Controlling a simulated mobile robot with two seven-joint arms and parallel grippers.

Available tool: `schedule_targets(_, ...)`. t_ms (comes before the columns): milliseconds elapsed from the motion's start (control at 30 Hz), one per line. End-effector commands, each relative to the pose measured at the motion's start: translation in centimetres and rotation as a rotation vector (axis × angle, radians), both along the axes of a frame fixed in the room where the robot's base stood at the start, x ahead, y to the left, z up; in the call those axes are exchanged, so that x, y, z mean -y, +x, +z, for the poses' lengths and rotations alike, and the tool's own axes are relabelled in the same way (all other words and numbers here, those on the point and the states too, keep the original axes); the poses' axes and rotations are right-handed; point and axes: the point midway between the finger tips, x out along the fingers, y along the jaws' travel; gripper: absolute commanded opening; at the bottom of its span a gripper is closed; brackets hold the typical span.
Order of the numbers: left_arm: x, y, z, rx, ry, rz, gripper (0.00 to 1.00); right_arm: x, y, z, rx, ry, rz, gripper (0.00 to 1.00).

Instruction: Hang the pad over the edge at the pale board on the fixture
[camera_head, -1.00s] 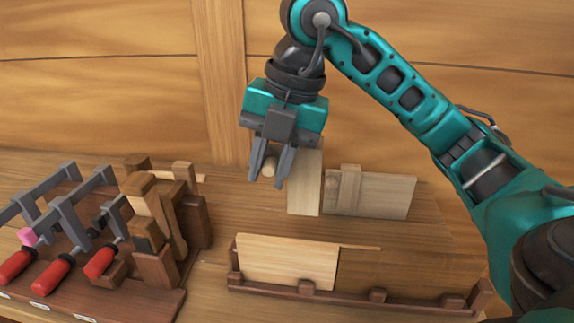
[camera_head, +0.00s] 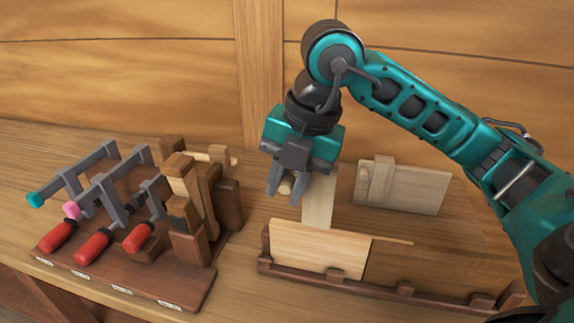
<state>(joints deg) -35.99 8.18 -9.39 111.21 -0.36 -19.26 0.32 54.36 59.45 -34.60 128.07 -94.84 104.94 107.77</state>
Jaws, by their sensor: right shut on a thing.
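My right gripper (camera_head: 286,198) is shut on a pale wooden pad (camera_head: 318,203), by a rounded end that shows between the fingers. The pad's flat, upright strip shows to the right of the fingers. Its lower end is just behind the top edge of the pale board (camera_head: 318,252), as seen from here; I cannot tell whether they touch. The pale board stands at the left of a long, low, dark wooden fixture (camera_head: 400,291), beside a darker board (camera_head: 428,268). My left gripper is not in view.
At the left, a dark rack (camera_head: 125,281) holds several clamps with red handles (camera_head: 93,247) and upright wooden blocks (camera_head: 190,207). A pale panel (camera_head: 413,190) with a small block stands behind the fixture at the right. A plank wall closes off the back.

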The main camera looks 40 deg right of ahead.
Motion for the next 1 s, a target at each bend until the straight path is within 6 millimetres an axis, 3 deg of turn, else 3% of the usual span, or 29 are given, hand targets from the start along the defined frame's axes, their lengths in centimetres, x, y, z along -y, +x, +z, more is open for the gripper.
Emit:
schedule_targets(333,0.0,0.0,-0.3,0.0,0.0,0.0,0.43,0.0,-0.1,-3.6,-0.002,-0.001,0.0,0.0)
schedule_targets(1000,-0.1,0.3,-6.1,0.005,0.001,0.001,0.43,0.0,0.0,-10.7,0.001,-0.001,0.002,0.0)
